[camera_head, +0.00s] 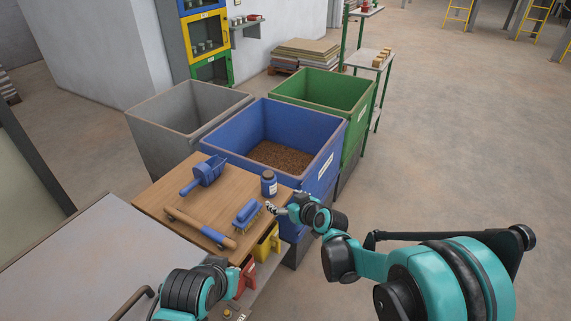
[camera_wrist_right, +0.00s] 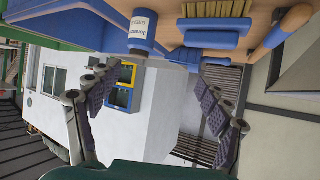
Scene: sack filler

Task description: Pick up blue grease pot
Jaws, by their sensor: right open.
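The blue grease pot (camera_head: 268,183) with a white label stands upright near the right corner of the wooden bench top (camera_head: 160,196). In the right wrist view the pot (camera_wrist_right: 141,30) hangs upside down at the top, above and between the spread fingers. My right gripper (camera_head: 271,207) is just in front of the pot at the bench edge in the head view. In the wrist view the right gripper (camera_wrist_right: 152,84) is open and empty, and the pot is apart from both fingers. Part of my left arm shows at the bottom; its gripper cannot be made out.
A blue brush (camera_head: 246,212) lies close to the pot, near the right gripper. Blue (camera_head: 225,147), grey (camera_head: 160,110) and green (camera_head: 300,93) bins stand behind the bench.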

